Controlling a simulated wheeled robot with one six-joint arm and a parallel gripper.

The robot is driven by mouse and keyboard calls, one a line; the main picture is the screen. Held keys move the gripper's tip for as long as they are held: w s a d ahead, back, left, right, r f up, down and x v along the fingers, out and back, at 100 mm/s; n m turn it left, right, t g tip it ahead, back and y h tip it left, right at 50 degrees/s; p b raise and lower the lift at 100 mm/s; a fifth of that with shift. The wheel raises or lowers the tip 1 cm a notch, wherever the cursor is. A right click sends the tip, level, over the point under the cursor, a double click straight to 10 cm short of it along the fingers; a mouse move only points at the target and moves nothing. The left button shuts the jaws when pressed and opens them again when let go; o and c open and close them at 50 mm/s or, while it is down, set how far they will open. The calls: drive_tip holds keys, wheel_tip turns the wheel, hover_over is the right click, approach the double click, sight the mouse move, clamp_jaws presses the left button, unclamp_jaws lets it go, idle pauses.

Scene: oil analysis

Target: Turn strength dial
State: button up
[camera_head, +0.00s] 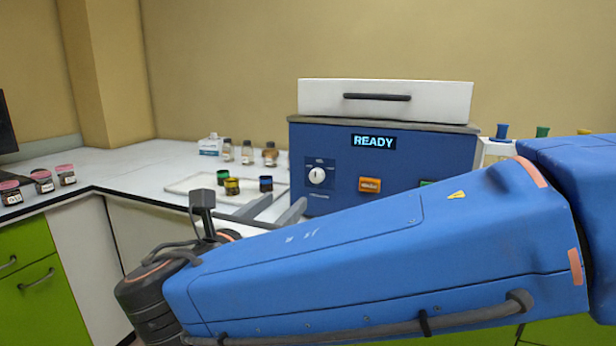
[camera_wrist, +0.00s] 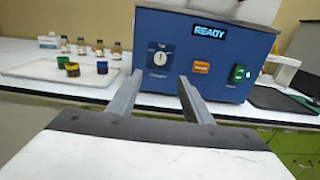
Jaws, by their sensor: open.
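The strength dial (camera_head: 318,176) is a round white knob on a dark panel at the left of the blue machine's (camera_head: 340,200) front. It also shows in the wrist view (camera_wrist: 159,58), upper middle, beyond and above the gap between my fingers. My gripper (camera_head: 275,208) is open and empty, in front of the machine and lower than the dial. In the wrist view my gripper (camera_wrist: 158,92) points at the machine, its two grey fingers wide apart and not touching the dial. The machine's display (camera_head: 374,142) reads READY. My arm hides the machine's lower front in the head view.
An orange button (camera_head: 370,185) and a green lit switch (camera_wrist: 240,73) are right of the dial. A white tray (camera_wrist: 30,69) with several small jars lies left of the machine. Bottles (camera_head: 248,152) stand behind it. The counter's front edge runs below my fingers.

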sight(315, 176)
drive_tip(key=x, duration=1.7)
drive_tip(key=shift+w+d+f, duration=0.1)
drive_tip(key=shift+c, duration=0.4)
drive_tip(key=c, duration=1)
